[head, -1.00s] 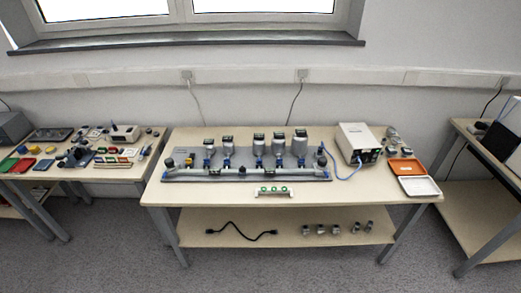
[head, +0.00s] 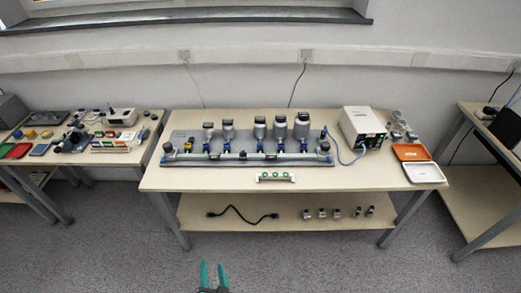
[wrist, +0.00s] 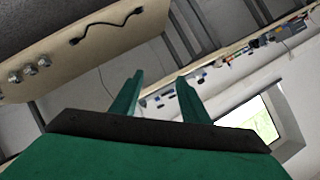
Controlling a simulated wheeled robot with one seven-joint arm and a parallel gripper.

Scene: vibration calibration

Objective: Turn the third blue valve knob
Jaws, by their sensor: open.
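A grey apparatus board (head: 180,139) lies on the middle table, with a horizontal pipe along its front. A row of several grey cylinders with dark gauge tops stands on it. Small blue valve knobs sit at the feet of the cylinders. The third blue valve knob from the left (head: 258,147) is below the middle cylinder. My gripper (head: 213,268) has green fingers and shows at the bottom edge of the head view, low in front of the table and far from the knobs. It also shows in the wrist view (wrist: 159,78), with its fingers apart and nothing between them.
A white strip with green buttons (head: 275,177) lies at the front of the middle table (head: 160,181). A white box (head: 360,126) and an orange tray (head: 410,152) are at its right. The lower shelf holds a black cable (head: 243,215). Side tables flank it; the floor in front is clear.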

